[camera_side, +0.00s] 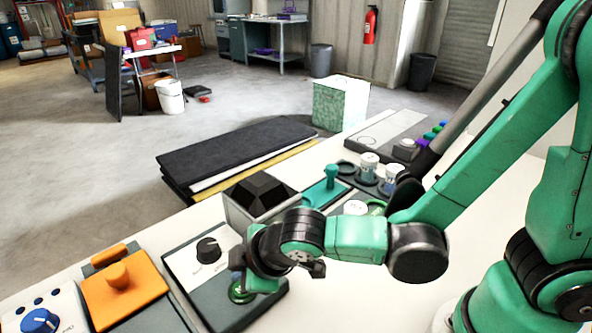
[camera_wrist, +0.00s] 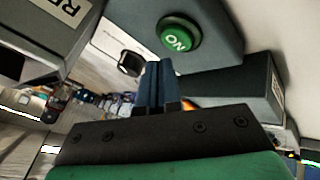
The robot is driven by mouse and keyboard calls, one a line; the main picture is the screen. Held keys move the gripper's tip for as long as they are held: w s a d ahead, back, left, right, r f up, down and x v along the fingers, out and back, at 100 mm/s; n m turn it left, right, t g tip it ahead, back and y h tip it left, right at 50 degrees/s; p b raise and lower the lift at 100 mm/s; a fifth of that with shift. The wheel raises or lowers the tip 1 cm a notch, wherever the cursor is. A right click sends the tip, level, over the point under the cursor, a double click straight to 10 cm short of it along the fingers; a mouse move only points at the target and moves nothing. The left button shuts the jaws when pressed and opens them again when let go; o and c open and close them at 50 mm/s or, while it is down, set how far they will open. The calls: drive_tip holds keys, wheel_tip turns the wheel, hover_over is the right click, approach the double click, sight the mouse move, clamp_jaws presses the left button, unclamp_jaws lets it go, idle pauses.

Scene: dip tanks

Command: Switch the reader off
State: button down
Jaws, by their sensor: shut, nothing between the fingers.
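A dark grey panel (camera_side: 215,303) with a white plate, a black knob (camera_side: 208,249) and a green button (camera_side: 240,291) sits near the front of the bench. In the wrist view the green round button (camera_wrist: 180,36) reads "ON". My gripper (camera_wrist: 157,68) has its blue-grey fingers shut together and empty, with their tips apart from the button in that picture. In the side view my gripper hangs over the panel's right part and partly covers the button; its fingertips are mostly hidden. A grey box (camera_wrist: 45,40) in the wrist view has a cut-off label starting "RE", perhaps the reader.
Left of the panel stand an orange block (camera_side: 125,299) and a white box with a blue knob (camera_side: 39,321). Behind are a bin with a black faceted lump (camera_side: 262,194), a teal handle (camera_side: 331,176) and several jars. Bare white bench (camera_side: 370,300) lies right.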

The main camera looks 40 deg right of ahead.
drive_tip(key=shift+r, duration=2.5)
drive_tip(key=s+d+r+m, duration=0.1)
drive_tip(key=d+m, duration=0.4)
drive_tip(key=d, duration=0.2)
drive_tip(key=s+d+r+m+h, duration=0.1)
drive_tip(key=s+d+r+m, duration=0.1)
drive_tip(key=d+m, duration=0.3)
drive_tip(key=d, duration=0.3)
drive_tip(key=shift+d, duration=0.15)
